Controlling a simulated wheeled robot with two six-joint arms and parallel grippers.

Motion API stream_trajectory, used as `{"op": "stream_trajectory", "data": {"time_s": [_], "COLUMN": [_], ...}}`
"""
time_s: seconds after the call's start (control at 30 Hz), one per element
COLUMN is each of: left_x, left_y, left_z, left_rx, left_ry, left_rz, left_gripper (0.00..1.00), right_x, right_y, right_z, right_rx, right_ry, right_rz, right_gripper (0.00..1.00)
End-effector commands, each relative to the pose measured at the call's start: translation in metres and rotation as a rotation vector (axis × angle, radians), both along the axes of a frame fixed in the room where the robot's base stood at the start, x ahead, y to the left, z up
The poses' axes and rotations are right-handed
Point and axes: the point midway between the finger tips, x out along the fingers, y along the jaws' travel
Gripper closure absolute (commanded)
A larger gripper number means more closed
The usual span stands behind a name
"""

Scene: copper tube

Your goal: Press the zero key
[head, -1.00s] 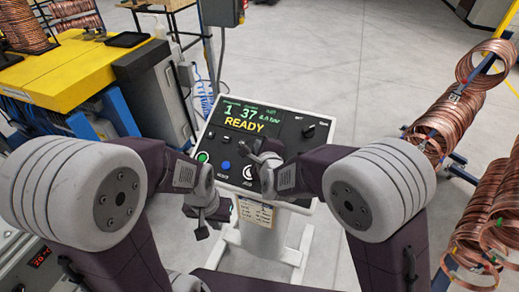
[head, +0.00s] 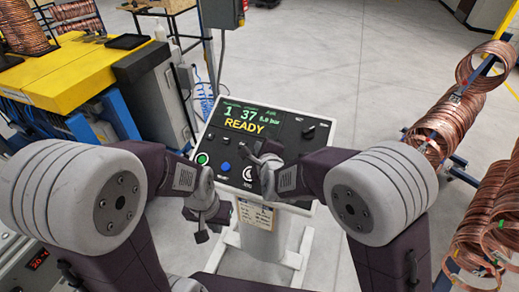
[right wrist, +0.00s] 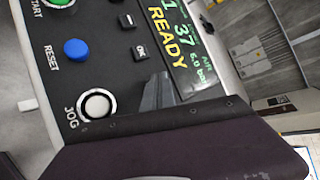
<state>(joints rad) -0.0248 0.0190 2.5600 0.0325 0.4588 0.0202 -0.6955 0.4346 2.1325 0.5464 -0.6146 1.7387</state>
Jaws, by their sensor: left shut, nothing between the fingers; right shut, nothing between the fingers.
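The control panel (head: 290,125) stands ahead of me on a white pedestal, its lit screen (head: 245,118) reading READY. My right gripper (head: 260,150) is shut and empty, over the middle of the panel below the screen. In the right wrist view its grey fingers (right wrist: 157,92) show beside the OK key (right wrist: 141,50) and the screen's lower edge. I cannot make out a label for the zero key; the gripper covers part of the key row. My left gripper (head: 202,232) is shut and empty, low at the panel's front left.
The panel also has a blue RESET button (right wrist: 77,49), a white JOG button (right wrist: 96,105), a green START button (head: 202,159) and a black knob (head: 309,131). Copper coils (head: 445,125) hang on a rack at right. A yellow-topped machine (head: 70,75) stands at left.

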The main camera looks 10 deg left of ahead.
Motion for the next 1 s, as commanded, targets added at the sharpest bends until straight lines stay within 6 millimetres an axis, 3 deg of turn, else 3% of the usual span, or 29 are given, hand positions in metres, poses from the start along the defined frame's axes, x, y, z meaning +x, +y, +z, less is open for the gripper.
{"op": "stream_trajectory", "data": {"time_s": [0.7,1.0], "left_x": [0.000,0.000], "left_y": [0.000,0.000], "left_z": [-0.005,0.003], "left_rx": [0.000,0.000], "left_ry": [0.000,0.000], "left_rz": [0.000,0.000], "left_gripper": [1.00,1.00], "right_x": [0.002,-0.003], "right_y": [-0.001,0.001], "right_z": [-0.004,0.009], "right_rx": [-0.001,0.000], "right_ry": [0.001,-0.001], "right_rz": [0.000,0.001], "right_gripper": [1.00,1.00]}}
